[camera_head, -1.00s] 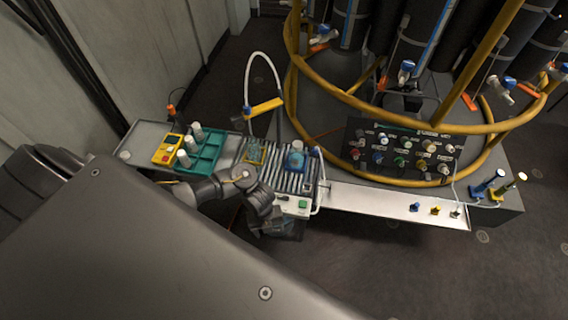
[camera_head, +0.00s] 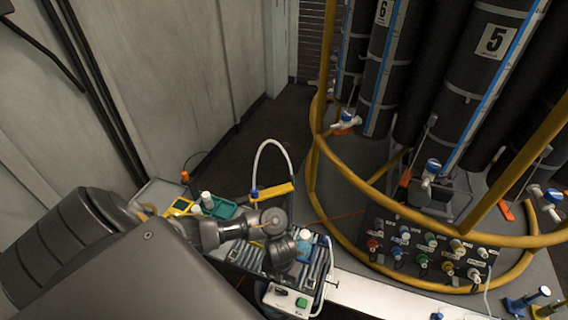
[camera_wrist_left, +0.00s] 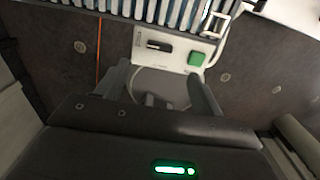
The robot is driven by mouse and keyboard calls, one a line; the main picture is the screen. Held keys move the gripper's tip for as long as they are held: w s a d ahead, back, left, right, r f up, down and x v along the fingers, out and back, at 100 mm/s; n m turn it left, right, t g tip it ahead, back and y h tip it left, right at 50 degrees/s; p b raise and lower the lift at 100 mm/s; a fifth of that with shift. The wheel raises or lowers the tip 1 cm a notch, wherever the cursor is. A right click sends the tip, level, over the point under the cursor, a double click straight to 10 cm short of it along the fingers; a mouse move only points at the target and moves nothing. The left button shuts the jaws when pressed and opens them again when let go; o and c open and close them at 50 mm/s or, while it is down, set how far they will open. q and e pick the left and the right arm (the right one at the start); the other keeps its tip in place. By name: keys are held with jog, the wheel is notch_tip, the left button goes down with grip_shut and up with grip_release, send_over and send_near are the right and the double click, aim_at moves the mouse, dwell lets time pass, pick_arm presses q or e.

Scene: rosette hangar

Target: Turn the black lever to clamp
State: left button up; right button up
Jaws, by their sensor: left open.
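A white control panel (camera_head: 290,301) sits at the front end of the roller conveyor. It carries a small black lever (camera_head: 281,291) and a green button (camera_head: 302,302). In the left wrist view the black lever (camera_wrist_left: 156,45) lies sideways on the panel (camera_wrist_left: 174,41), left of the green button (camera_wrist_left: 196,59). My left gripper (camera_wrist_left: 160,84) is open and empty, its two fingers just short of the panel in that view, apart from the lever. In the head view my left wrist covers part of the rollers and hides the fingers. My right gripper is not in view.
Rollers (camera_head: 321,262) run behind the panel, with a blue item (camera_head: 304,238) on them. A teal tray (camera_head: 222,209) is partly behind my arm. A yellow-handled hose loop (camera_head: 271,192) stands behind. A knob panel (camera_head: 420,250) and yellow rails are at right.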

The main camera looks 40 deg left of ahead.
aim_at(282, 290)
pick_arm(q)
notch_tip(282, 290, down, 3)
jog(key=shift+s+f+b, duration=0.15)
jog(key=shift+f+b, duration=0.05)
jog(key=shift+b, duration=0.6)
notch_tip(282, 290, down, 6)
jog(key=shift+r+b, duration=0.2)
jog(key=shift+b, duration=0.85)
jog(key=shift+f, duration=0.65)
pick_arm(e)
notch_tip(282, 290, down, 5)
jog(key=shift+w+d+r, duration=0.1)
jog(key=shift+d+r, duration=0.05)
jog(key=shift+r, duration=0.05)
pick_arm(q)
jog(key=c, duration=1)
